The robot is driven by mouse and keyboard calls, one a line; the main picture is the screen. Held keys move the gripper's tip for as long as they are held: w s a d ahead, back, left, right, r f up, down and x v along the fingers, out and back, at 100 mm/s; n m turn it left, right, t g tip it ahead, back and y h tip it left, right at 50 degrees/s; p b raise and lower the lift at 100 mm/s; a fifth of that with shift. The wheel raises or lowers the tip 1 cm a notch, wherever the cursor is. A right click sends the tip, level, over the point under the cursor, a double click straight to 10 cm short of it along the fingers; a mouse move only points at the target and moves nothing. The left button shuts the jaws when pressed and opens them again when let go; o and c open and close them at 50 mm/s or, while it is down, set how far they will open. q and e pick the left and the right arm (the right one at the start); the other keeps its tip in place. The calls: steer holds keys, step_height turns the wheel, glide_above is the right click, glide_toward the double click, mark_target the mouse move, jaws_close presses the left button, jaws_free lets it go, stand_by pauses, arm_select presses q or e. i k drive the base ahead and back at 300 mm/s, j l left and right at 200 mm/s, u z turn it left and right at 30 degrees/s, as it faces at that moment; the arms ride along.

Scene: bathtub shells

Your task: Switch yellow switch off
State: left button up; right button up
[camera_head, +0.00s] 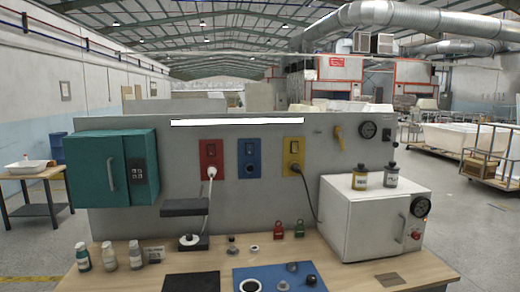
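The yellow switch (294,151) is a yellow plate on the grey upright panel, right of the blue and red ones. It has a dark rocker (294,146) in its upper part, and a black plug with a dark cable sits in its lower part. The rocker is too small to tell whether it is on or off. Neither of my grippers is in view.
A red switch (211,150) and a blue switch (249,150) stand left of it. A white oven-like box (360,225) with two bottles on top stands at the right of the table. A teal cabinet (108,165) hangs at left. Several small objects lie on the table.

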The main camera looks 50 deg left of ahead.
mark_target(295, 145)
steer(key=u, duration=1.5)
